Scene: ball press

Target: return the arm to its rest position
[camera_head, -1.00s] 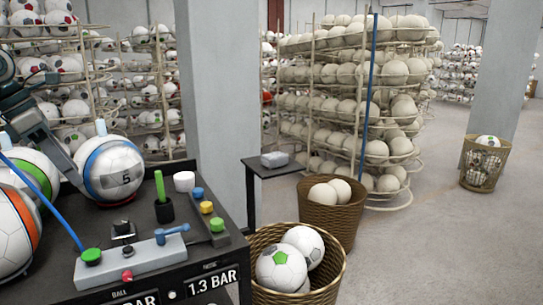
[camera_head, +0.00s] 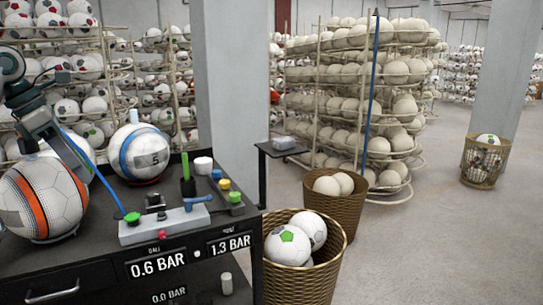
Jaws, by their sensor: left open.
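My left arm comes in from the left edge in the head view, in front of the ball rack. Its gripper (camera_head: 82,170) points down and to the right, near the upper right side of a white ball with an orange stripe (camera_head: 32,205). The gripper is open, with no ball between its fingers; whether it touches the ball is unclear. A white ball with a blue ring and a "5" (camera_head: 142,158) sits on the dark press table (camera_head: 75,262), to the right of the gripper. My right gripper is not in view.
A grey control block (camera_head: 165,225) with a green button and blue hose is on the table. A wicker basket of balls (camera_head: 320,280) stands right of the table, another basket (camera_head: 345,210) behind it. Racks (camera_head: 318,90) fill the back.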

